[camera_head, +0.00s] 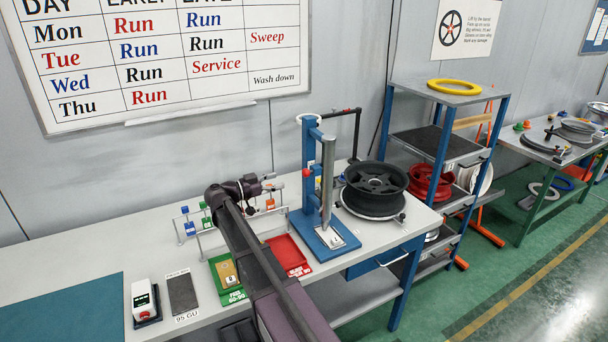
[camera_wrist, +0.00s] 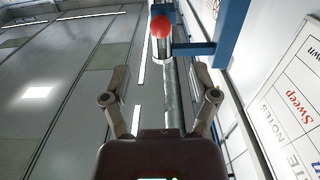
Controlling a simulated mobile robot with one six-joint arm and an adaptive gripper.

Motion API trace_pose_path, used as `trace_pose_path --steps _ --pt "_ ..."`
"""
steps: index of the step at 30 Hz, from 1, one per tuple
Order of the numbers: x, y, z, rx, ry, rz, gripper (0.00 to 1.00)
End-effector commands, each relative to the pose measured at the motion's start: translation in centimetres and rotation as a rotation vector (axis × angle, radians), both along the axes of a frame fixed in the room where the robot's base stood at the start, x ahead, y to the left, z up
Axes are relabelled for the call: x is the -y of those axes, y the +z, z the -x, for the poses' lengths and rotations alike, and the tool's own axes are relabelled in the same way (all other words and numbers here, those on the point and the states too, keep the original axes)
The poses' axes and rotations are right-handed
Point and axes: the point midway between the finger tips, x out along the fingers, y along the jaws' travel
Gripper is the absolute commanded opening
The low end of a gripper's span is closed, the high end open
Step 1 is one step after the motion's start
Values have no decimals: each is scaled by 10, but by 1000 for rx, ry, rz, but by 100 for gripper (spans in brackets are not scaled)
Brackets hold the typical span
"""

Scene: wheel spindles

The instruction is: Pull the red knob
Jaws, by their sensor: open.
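The red knob (camera_head: 306,173) is a small ball on the left side of the blue upright stand (camera_head: 312,150), about halfway up. In the wrist view the knob (camera_wrist: 160,27) is near the top centre, in front of a shiny metal cylinder (camera_wrist: 163,48). My gripper (camera_head: 273,181) is to the left of the knob, at about its height and apart from it. In the wrist view the two fingers of my gripper (camera_wrist: 159,70) are spread and nothing is between them. The knob is beyond the fingertips, roughly in line with the gap.
A dark wheel (camera_head: 375,182) lies to the right of the stand. A rack with small coloured blocks (camera_head: 188,228), a green tray (camera_head: 232,296) and a red tray (camera_head: 288,256) are on the table (camera_head: 75,262) around my arm. A whiteboard (camera_head: 190,80) hangs behind.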

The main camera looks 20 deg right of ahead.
Motion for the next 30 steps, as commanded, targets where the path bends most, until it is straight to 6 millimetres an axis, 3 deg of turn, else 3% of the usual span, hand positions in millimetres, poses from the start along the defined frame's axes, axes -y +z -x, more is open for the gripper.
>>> trace_pose_path --steps 18,30 --pt "91 0 -3 0 -2 0 77" --pt "107 0 -4 0 -1 0 77"
